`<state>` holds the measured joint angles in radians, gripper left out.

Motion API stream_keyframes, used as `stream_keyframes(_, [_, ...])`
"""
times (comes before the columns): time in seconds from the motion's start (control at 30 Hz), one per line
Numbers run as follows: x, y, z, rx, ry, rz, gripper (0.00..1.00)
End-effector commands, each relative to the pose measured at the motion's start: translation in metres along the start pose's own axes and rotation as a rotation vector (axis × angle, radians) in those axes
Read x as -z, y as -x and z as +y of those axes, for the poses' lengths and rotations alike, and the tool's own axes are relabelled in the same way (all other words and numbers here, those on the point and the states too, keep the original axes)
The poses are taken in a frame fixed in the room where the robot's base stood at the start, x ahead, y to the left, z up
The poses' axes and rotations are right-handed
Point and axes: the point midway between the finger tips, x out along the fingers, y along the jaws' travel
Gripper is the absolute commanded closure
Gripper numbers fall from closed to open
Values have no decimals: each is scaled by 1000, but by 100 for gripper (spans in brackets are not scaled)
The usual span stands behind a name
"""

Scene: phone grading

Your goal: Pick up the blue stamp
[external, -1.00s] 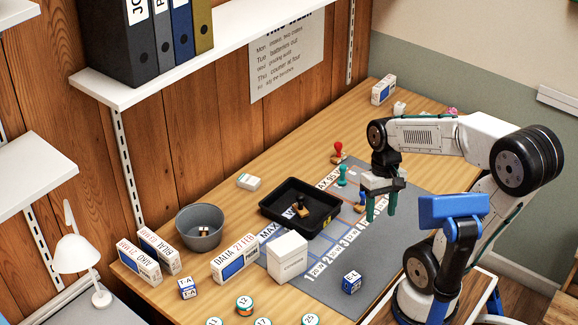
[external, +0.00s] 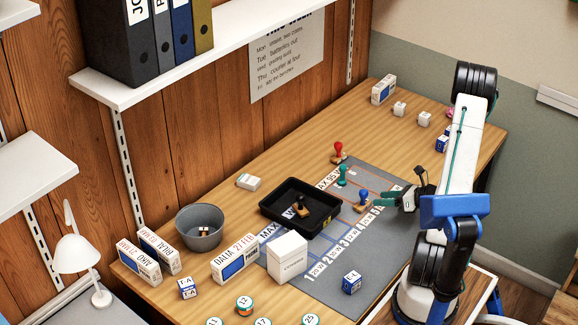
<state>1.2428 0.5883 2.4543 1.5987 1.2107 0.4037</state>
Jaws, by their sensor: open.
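The blue stamp (external: 362,201) stands upright on the grey mat (external: 330,268), to the right of the black tray. Its blue handle points up and its base is brownish.
A teal stamp (external: 343,176) and a red stamp (external: 338,152) stand behind the blue one. The black tray (external: 268,208) holds a dark-handled stamp (external: 300,207).

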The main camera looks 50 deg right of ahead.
Motion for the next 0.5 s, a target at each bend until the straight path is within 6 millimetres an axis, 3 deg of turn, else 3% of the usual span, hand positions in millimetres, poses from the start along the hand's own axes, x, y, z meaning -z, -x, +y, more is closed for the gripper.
stream_keyframes(0.13, [-7,-2,-14,64,-70,-28,49])
stream_keyframes(0.5, [-9,-44,-9,55,-76,-24,49])
